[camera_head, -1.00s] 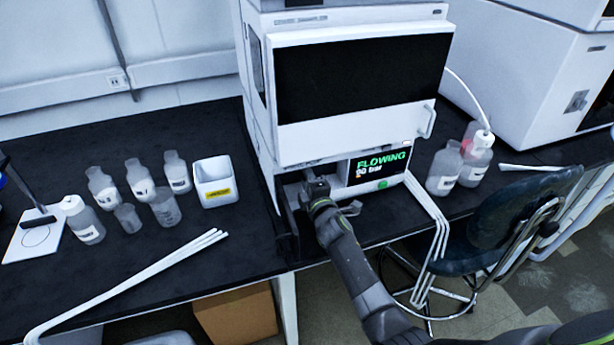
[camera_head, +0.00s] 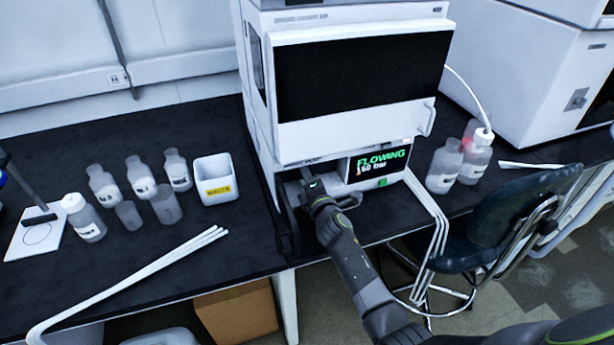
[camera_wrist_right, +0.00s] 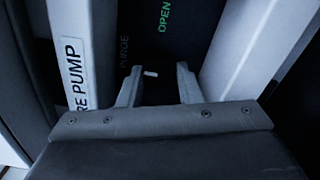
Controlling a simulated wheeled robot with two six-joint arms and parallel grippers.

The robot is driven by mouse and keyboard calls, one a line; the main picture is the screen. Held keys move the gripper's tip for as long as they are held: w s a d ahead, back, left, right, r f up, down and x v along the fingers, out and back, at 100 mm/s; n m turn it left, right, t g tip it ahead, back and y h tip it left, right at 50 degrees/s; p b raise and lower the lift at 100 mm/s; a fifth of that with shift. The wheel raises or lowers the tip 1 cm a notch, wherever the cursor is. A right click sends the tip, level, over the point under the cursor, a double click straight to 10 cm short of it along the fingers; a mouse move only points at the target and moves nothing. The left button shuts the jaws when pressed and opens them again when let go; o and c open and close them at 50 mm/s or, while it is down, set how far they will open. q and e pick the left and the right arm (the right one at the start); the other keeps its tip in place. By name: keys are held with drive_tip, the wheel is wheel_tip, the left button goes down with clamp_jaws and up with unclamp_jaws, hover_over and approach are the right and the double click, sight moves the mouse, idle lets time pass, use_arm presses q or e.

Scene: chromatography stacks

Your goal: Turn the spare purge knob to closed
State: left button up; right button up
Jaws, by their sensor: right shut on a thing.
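The spare purge knob (camera_wrist_right: 151,74) is dark with a short white mark, lying roughly crosswise in the right wrist view. My right gripper (camera_wrist_right: 158,78) is shut on it, one finger on each side; the gripper hides much of the knob. A label ending in "RE PUMP" (camera_wrist_right: 73,75) is to the left, with a dim "PURGE" and a lit green "OPEN" (camera_wrist_right: 165,14) above the knob. In the head view, my right gripper (camera_head: 313,187) reaches into the low front of the white instrument stack (camera_head: 350,131), hiding the knob. My left gripper is out of view.
The instrument's screen (camera_head: 379,163) reads "FLOWING" with a small bar reading. A white waste bin (camera_head: 215,192) and several bottles (camera_head: 142,178) stand on the black bench to the left. White tubes (camera_head: 430,225) hang over the front edge beside a chair (camera_head: 510,215).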

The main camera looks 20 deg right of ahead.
drive_tip(key=shift+f, duration=0.1)
drive_tip(key=o, duration=1)
drive_tip(key=shift+c, duration=0.2)
drive_tip(key=s+p, duration=0.5)
drive_tip(key=s, duration=1.2)
drive_tip(key=shift+s+d, duration=0.25)
drive_tip(key=shift+d, duration=0.05)
